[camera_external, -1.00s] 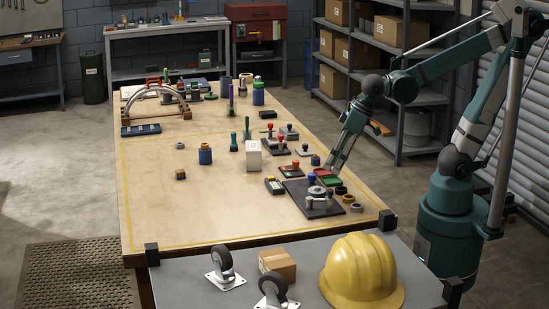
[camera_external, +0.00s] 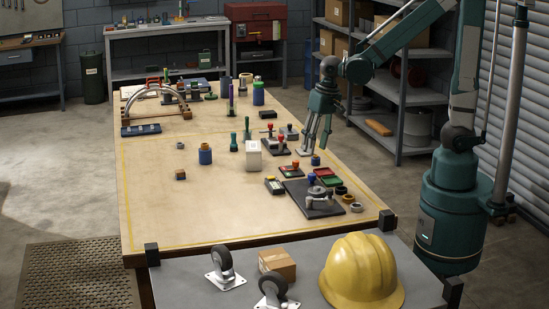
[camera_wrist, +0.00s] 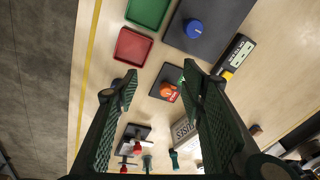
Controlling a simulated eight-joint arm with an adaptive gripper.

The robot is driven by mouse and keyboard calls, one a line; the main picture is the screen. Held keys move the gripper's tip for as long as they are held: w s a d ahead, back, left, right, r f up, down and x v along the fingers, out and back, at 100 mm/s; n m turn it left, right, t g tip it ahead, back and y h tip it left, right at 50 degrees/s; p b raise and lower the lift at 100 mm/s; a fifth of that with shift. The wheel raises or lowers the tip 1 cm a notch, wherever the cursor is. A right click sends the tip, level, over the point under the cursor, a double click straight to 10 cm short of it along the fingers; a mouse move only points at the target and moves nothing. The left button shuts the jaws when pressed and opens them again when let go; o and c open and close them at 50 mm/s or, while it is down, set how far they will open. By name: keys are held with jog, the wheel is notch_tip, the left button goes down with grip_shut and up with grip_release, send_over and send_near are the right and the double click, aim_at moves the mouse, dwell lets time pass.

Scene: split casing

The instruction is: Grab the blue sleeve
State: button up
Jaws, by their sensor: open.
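A small blue cylinder (camera_external: 315,160), which could be the blue sleeve, stands near the table's right edge, just behind the red tray. I cannot tell for certain which is the sleeve. My gripper (camera_external: 315,148) hangs fingers down above the right side of the table, close to the small blue cylinder.
A red tray (camera_wrist: 132,45) and a green tray (camera_wrist: 148,11) lie near the gripper. A dark plate (camera_wrist: 225,14) carries a blue knob (camera_wrist: 194,28). A red knob (camera_wrist: 166,90) and a white box (camera_external: 253,156) stand close by. The table's left front is mostly clear.

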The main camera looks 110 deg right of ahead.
aim_at(316, 161)
jog(key=s+d+m+p, duration=0.1)
jog(key=d+p, duration=0.1)
jog(key=d, duration=0.1)
jog(key=s+d+f+m+g+p, duration=0.1)
jog(key=d+m+p, duration=0.1)
jog(key=d, duration=0.1)
jog(key=s+d+m+p, duration=0.1)
jog(key=d+p, duration=0.1)
jog(key=d, duration=0.2)
jog(key=shift+s+d+f+m+g+y, duration=0.1)
jog(key=shift+s+f+m+g+y, duration=0.2)
jog(key=shift+s+m+y, duration=0.1)
jog(key=shift+s+d+f, duration=0.2)
jog(key=shift+d, duration=0.15)
jog(key=shift+f, duration=0.2)
jog(key=shift+f, duration=1.15)
jog(key=shift+f, duration=0.15)
jog(key=shift+s+d+f, duration=0.1)
jog(key=shift+f, duration=1.15)
jog(key=shift+d+f, duration=0.1)
jog(key=shift+f, duration=1.1)
jog(key=c, duration=1.1)
